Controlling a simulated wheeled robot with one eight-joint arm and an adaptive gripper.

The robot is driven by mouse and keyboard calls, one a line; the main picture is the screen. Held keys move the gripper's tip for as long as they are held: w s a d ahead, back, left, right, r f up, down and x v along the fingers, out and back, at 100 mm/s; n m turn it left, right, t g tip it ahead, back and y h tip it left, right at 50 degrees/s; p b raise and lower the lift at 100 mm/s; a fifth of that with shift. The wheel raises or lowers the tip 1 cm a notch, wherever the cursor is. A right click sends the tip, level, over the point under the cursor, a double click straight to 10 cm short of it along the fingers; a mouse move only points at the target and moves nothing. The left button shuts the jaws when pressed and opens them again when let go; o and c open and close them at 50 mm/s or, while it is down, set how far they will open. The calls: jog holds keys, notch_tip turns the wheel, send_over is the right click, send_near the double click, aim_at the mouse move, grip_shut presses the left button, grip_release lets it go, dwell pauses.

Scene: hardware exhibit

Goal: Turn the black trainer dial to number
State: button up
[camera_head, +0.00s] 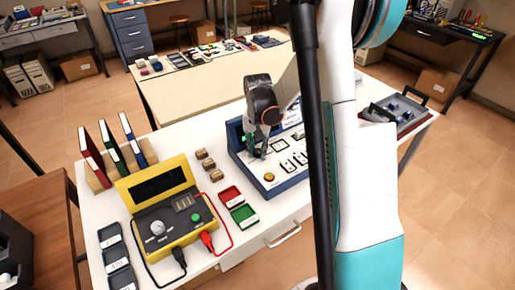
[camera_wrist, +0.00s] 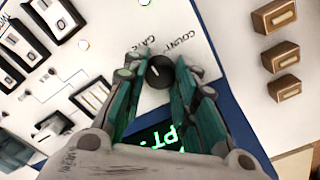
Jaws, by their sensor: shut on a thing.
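The black trainer dial (camera_wrist: 160,71) is a small round knob with a light pointer mark, near the "GATE" and "COUNT" lettering on the trainer's white panel (camera_wrist: 115,45). My gripper (camera_wrist: 161,66) is shut on the dial, with a teal-padded finger on either side of it. In the head view the blue-framed trainer (camera_head: 275,187) stands on the white table, and my gripper (camera_head: 255,150) reaches down to its left part. The dial is hidden there. A dark display (camera_wrist: 160,137) with green characters lies below the dial in the wrist view, partly covered by my gripper.
A yellow meter box (camera_head: 181,235) with red and black leads stands left of the trainer. Red (camera_head: 230,195) and green (camera_head: 243,215) trays and several small brown blocks (camera_head: 205,164) lie between them. Binders (camera_head: 112,152) stand at the back left. A grey open case (camera_head: 400,112) is at the right.

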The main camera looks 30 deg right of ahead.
aim_at(257, 151)
jog(key=n, duration=0.4)
jog(key=shift+n, duration=0.3)
jog(key=n, duration=0.4)
jog(key=shift+n, duration=0.3)
dwell(0.4)
jog(key=o, duration=1.1)
jog(key=shift+r, duration=0.15)
notch_tip(257, 151, up, 12)
jog(key=shift+f, duration=0.15)
